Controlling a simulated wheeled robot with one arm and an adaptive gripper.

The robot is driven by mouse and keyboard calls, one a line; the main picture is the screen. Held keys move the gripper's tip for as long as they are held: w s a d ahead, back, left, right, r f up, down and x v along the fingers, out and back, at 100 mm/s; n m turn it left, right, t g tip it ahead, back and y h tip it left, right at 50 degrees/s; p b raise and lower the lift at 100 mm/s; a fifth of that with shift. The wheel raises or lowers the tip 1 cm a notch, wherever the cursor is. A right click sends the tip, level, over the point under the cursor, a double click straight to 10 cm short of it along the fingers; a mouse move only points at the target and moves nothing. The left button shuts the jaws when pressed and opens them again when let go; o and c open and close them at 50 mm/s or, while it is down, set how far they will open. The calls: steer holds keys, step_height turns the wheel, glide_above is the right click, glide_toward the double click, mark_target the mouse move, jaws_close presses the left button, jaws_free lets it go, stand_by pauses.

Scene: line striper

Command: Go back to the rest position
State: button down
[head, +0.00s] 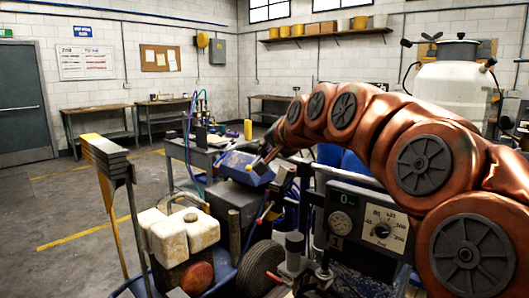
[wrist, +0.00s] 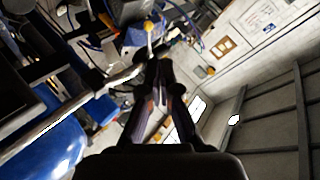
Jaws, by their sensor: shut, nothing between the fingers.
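My arm (head: 425,165), in reddish-brown covers, reaches in from the right of the head view and bends down to the left. My gripper (head: 262,164) is small and dark there, just above or in front of a blue box on the machine; I cannot tell if they touch. In the wrist view my gripper (wrist: 163,70) points up the picture with its fingers together and nothing between them. Beyond the fingertips are a yellowish knob (wrist: 149,26) and blurred machine parts.
The line striper carries a stained white jug (head: 180,236), a gauge panel (head: 368,227), a wheel (head: 262,268) and the blue box (head: 246,168). A big white tank (head: 452,85) stands at the right. Workbenches (head: 98,122) line the wall. Floor at the left is open.

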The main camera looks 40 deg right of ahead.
stand_by(0.4)
steer(key=s+a+f+n+g+y+p, duration=0.1)
steer(key=s+a+f+n+g+p, duration=0.2)
steer(key=a+f, duration=0.45)
steer(key=s+a+f+n+g+y+p, duration=0.1)
steer(key=s+a+f+n+g, duration=0.2)
steer(key=s+a+f, duration=0.45)
steer(key=s+a+f+n+g+p, duration=0.1)
steer(key=s+a+f+n+g, duration=0.1)
steer(key=s, duration=0.5)
steer(key=s+a+f+n+g+p, duration=0.2)
steer(key=s+a+f+g, duration=0.1)
steer(key=s, duration=0.5)
steer(key=s+a+f+n+g+p, duration=0.1)
steer(key=s+f, duration=0.3)
steer(key=s, duration=0.4)
steer(key=shift+s+a+f+n+g+p, duration=0.15)
steer(key=shift+a+f+n+g+p, duration=0.2)
steer(key=shift+a+g, duration=0.45)
steer(key=shift+d, duration=0.25)
